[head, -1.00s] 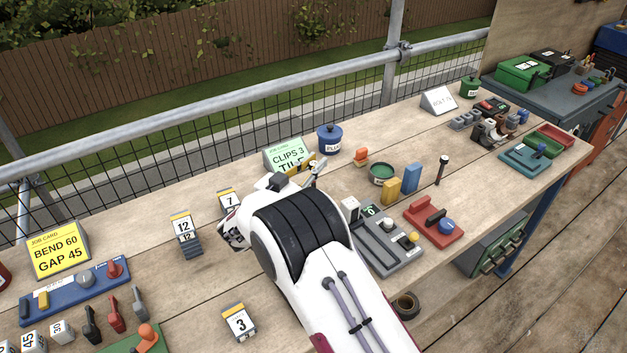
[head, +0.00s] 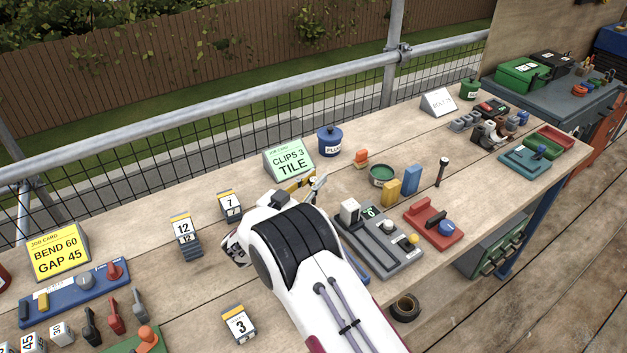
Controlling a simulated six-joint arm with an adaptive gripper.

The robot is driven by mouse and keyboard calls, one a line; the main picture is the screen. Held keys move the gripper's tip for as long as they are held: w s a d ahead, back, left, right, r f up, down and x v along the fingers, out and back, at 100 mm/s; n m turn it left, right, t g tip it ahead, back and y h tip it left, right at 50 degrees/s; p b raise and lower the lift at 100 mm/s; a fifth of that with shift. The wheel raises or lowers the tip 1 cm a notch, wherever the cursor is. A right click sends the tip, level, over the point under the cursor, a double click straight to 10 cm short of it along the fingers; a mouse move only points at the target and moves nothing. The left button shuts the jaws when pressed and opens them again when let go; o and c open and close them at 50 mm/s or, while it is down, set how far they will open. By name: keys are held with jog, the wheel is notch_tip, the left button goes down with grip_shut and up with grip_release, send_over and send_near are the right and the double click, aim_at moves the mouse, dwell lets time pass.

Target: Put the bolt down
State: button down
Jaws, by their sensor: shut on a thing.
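My gripper (head: 317,187) is mostly hidden behind my white and black wrist, in front of the green job card. Only a small grey metal part shows beyond the wrist; I cannot tell whether it is a finger or the bolt. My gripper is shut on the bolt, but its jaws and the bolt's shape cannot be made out. A white card reading BOLT 75 (head: 439,102) stands at the back right of the bench, well away from my gripper.
The green card CLIPS 3 TILE (head: 290,158) and a blue lidded pot (head: 330,141) stand behind my gripper. Numbered blocks (head: 186,233) stand left. Bare wood lies between them.

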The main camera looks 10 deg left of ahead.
jog(key=shift+f, duration=0.65)
dwell(0.3)
jog(key=c, duration=1.9)
grip_release()
jog(key=shift+r, duration=0.1)
jog(key=shift+r, duration=0.4)
jog(key=shift+s+a+r, duration=0.15)
jog(key=shift+s, duration=0.05)
jog(key=v, duration=1.1)
jog(key=shift+s, duration=0.3)
